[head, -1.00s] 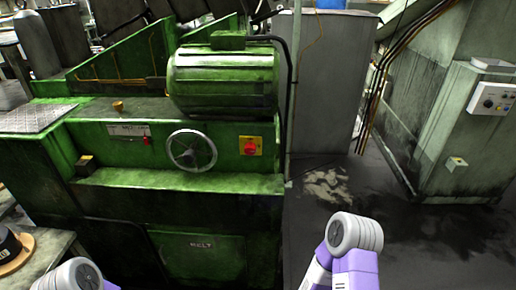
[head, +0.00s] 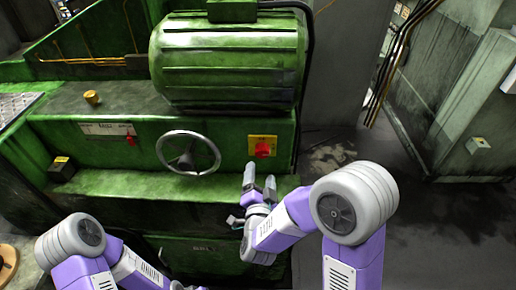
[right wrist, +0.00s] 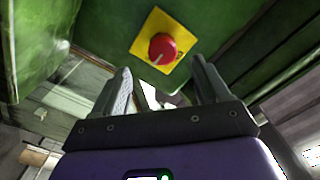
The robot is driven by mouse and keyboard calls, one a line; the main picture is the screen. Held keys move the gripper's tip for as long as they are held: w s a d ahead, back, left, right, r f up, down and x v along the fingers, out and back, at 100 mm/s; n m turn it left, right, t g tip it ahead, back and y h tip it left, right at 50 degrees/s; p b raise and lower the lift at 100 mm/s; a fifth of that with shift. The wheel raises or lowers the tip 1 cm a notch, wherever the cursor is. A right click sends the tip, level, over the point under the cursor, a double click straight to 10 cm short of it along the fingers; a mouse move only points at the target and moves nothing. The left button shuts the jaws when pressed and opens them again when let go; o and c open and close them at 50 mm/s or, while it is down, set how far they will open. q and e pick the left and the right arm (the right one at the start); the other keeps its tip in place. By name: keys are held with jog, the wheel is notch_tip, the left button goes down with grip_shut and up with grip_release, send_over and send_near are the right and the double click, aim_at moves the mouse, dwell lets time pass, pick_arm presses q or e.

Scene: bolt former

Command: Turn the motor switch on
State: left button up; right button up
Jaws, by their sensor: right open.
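The motor switch is a red rotary knob (head: 262,150) on a yellow plate (head: 254,141), on the front of the green machine (head: 90,165). In the right wrist view the red knob (right wrist: 162,47) is just beyond the fingertips, with a pale line across its face. My right gripper (head: 260,177) is open and empty, just below the switch and apart from it. It also shows in the right wrist view (right wrist: 160,75), its two fingers spread. My left arm shows at the lower left of the head view, but its gripper fingers cannot be made out.
A handwheel (head: 188,153) sticks out left of the switch. A ledge (head: 150,187) runs below it. A large green motor (head: 230,62) sits above. The floor at right is open.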

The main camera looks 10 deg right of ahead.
aim_at(262, 155)
jog(key=shift+r+x, duration=0.15)
jog(key=shift+x, duration=1.65)
jog(key=shift+r+x, duration=0.15)
jog(key=shift+x, duration=1.6)
jog(key=c, duration=1)
jog(key=shift+c, duration=0.2)
